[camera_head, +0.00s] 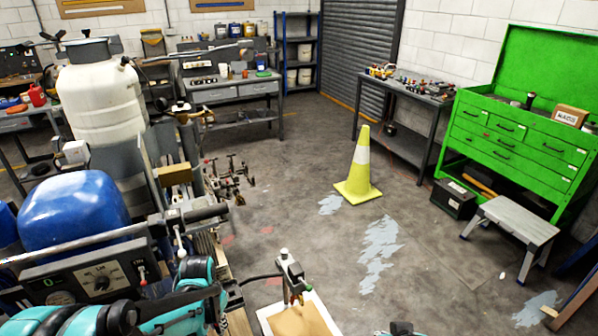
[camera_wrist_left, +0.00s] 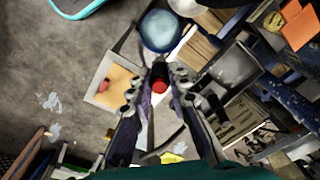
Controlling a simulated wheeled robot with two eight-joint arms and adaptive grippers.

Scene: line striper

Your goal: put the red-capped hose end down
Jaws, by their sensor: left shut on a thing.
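In the left wrist view, my left gripper (camera_wrist_left: 157,78) has its two dark fingers closed around the hose end. Its red cap (camera_wrist_left: 159,86) shows between the fingertips, and a dark hose seems to run down from there between the fingers. In the head view, my teal and black left arm (camera_head: 190,300) comes in at the bottom left beside the machine, and I cannot make out the fingertips or the red cap there. My right gripper does not show; only a dark bit of my right arm (camera_head: 400,328) is at the bottom edge.
A pale tray (camera_head: 319,304) with a tan bottom lies under an upright grey nozzle (camera_head: 290,270) on a black hose. The machine, with a blue tank (camera_head: 72,212) and control panel, fills the left. A yellow cone (camera_head: 360,175) stands on mostly open floor.

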